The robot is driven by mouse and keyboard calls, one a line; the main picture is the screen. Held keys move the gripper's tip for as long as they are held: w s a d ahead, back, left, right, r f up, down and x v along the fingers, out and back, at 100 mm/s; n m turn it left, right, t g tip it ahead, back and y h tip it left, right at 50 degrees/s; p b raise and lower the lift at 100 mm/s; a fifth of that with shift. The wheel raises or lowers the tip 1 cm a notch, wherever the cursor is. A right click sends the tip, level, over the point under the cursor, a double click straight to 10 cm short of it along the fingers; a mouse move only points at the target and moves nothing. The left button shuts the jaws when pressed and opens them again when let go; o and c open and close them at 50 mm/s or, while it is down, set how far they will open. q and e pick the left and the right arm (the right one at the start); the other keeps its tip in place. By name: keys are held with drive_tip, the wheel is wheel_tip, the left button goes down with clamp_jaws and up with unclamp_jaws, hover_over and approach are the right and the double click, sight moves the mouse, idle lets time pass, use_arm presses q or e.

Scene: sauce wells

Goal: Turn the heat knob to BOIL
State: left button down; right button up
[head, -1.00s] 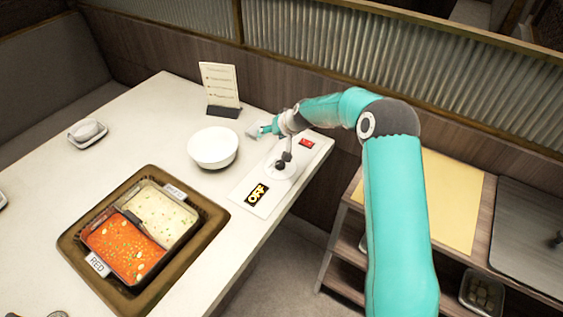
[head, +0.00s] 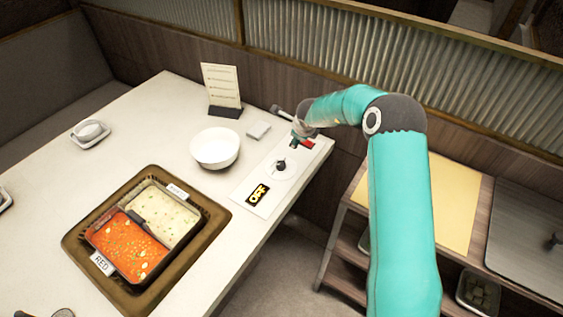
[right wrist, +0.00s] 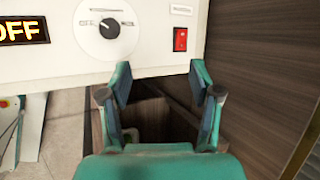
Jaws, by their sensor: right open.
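The heat knob (head: 281,165) is a black knob on a round white dial, on a white panel at the table's right edge. The yellow-on-black display (head: 258,195) beside it reads OFF. In the right wrist view the knob (right wrist: 110,28) sits at the upper left, with small printed marks around it; its exact pointing is hard to read. My right gripper (right wrist: 162,82) is open and empty, below and right of the knob in that view, not touching it. In the head view my right gripper (head: 296,138) is just behind the knob, partly hidden by its own wrist. My left gripper is not in view.
A red switch (right wrist: 181,39) is on the same panel, close to my right gripper. A white bowl (head: 214,149), a menu stand (head: 222,90) and a small pale block (head: 258,130) stand nearby. A two-part pot (head: 150,232) with red and pale soups sits at the left.

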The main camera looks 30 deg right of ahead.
drive_tip(key=s+a+m+g+y+p, duration=0.1)
drive_tip(key=s+a+m+y, duration=0.1)
drive_tip(key=s+a+m, duration=0.15)
drive_tip(key=m, duration=0.2)
hover_over(282, 164)
drive_tip(key=s, duration=0.2)
drive_tip(key=f, duration=0.5)
drive_tip(key=f+p, duration=0.1)
drive_tip(key=f, duration=0.4)
drive_tip(key=shift+s+a+f, duration=0.1)
drive_tip(key=shift+a, duration=0.1)
drive_tip(key=b+x, duration=0.2)
drive_tip(key=x, duration=0.1)
drive_tip(key=shift+f, duration=0.15)
drive_tip(key=shift+b+x, duration=0.75)
drive_tip(key=shift+b, duration=0.05)
drive_tip(key=c, duration=1.1)
drive_tip(key=shift+c, duration=0.2)
